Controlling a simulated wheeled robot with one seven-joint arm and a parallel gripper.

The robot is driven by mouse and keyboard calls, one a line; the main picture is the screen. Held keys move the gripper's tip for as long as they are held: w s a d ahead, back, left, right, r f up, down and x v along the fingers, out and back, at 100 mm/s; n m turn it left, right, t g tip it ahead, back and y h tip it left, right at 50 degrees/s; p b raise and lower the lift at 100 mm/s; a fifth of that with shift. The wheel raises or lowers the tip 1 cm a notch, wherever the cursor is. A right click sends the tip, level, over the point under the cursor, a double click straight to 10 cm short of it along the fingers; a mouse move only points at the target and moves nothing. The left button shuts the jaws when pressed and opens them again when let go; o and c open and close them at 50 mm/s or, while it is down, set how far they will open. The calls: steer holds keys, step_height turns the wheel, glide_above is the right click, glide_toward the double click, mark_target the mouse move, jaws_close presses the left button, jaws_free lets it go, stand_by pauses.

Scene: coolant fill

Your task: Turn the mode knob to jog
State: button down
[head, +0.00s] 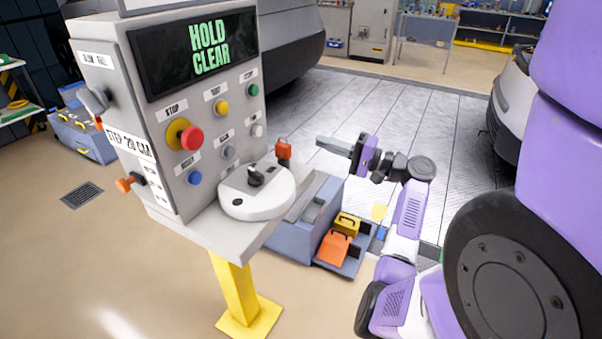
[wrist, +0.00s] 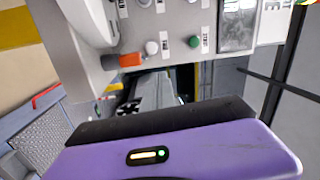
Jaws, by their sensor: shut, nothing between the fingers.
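A grey control cabinet (head: 165,120) stands at the left in the head view, with "HOLD CLEAR" in green on its screen (head: 203,52). A black knob (head: 256,177) sits on the round white unit (head: 268,203) on its front shelf. A grey knob or lever (head: 96,99) is on the cabinet's left side. I cannot tell which is the mode knob or read its positions. My gripper (head: 320,141) is shut and empty, right of the cabinet and apart from both knobs. The wrist view shows part of the white unit (wrist: 88,20); the black knob is not seen there.
A red-orange handle (head: 283,148) stands up behind the white unit, near my gripper. A red stop button (head: 191,138) and several other buttons cover the panel. An orange lever (head: 128,183) sticks out at the left. Below is a blue-grey cart (head: 300,228).

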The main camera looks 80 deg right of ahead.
steer(key=s+a+f+n+g+y, duration=0.1)
steer(key=s+a+f+y, duration=0.35)
steer(key=a+f, duration=0.35)
steer(key=shift+h, duration=0.35)
steer(key=w, duration=0.3)
steer(key=w+p, duration=0.1)
steer(key=w, duration=0.2)
steer(key=w+p, duration=0.1)
steer(key=w, duration=0.2)
steer(key=shift+w+a+r, duration=0.2)
steer(key=shift+a+r, duration=0.05)
steer(key=shift+w+a+p, duration=0.2)
steer(key=shift+a+p, duration=0.35)
steer(key=shift+a, duration=0.6)
steer(key=shift+w+a+f, duration=0.1)
steer(key=shift+w+a, duration=0.1)
steer(key=shift+a, duration=0.55)
